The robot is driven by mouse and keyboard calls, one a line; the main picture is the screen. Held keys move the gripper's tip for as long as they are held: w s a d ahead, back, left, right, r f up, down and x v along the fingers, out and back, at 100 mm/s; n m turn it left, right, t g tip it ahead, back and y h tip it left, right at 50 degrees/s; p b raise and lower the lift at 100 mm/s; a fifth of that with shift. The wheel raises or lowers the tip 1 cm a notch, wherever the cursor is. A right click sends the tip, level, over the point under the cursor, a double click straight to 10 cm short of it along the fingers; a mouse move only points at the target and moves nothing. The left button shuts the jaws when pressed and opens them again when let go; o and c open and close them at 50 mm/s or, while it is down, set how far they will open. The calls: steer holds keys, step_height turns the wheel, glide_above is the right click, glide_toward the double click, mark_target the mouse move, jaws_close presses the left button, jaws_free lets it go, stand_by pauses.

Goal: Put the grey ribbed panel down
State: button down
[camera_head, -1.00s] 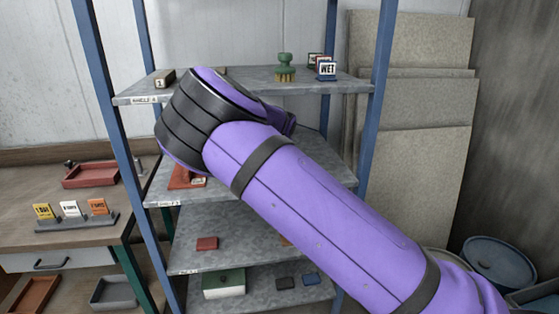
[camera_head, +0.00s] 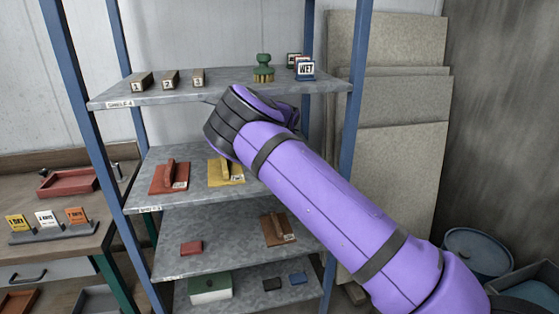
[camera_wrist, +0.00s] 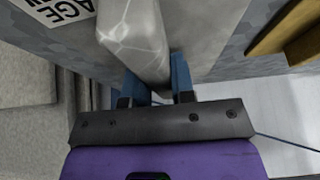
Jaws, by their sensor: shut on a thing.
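My gripper (camera_wrist: 155,85) shows in the wrist view, its blue fingers shut on the pale grey handle (camera_wrist: 135,40) of the grey ribbed panel. A pale grey surface (camera_wrist: 205,35) beside the handle looks like part of the panel; no ribs can be made out. A white label with black letters (camera_wrist: 62,8) lies at the upper left. Speckled grey shelf surface shows around it, but I cannot tell whether the panel touches it. In the head view, my arm hides the gripper and the panel, at the right part of the middle shelf (camera_head: 150,195).
A yellow panel (camera_head: 220,178) stands close by; its handle (camera_wrist: 285,25) seems to be at right in the wrist view. A red panel (camera_head: 158,182) is further left. The top shelf (camera_head: 215,92) is just above my wrist. A brown panel (camera_head: 272,235) lies one shelf lower.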

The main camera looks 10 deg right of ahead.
steer(key=shift+a+f, duration=0.15)
steer(key=shift+f, duration=1.35)
steer(key=shift+f, duration=0.1)
steer(key=c, duration=1)
jaws_free()
steer(key=shift+s+f, duration=0.1)
steer(key=shift+o, duration=0.2)
steer(key=shift+r, duration=0.35)
steer(key=v, duration=0.2)
steer(key=shift+s+r, duration=0.25)
steer(key=shift+r, duration=0.1)
steer(key=s, duration=1.2)
steer(key=shift+f, duration=0.1)
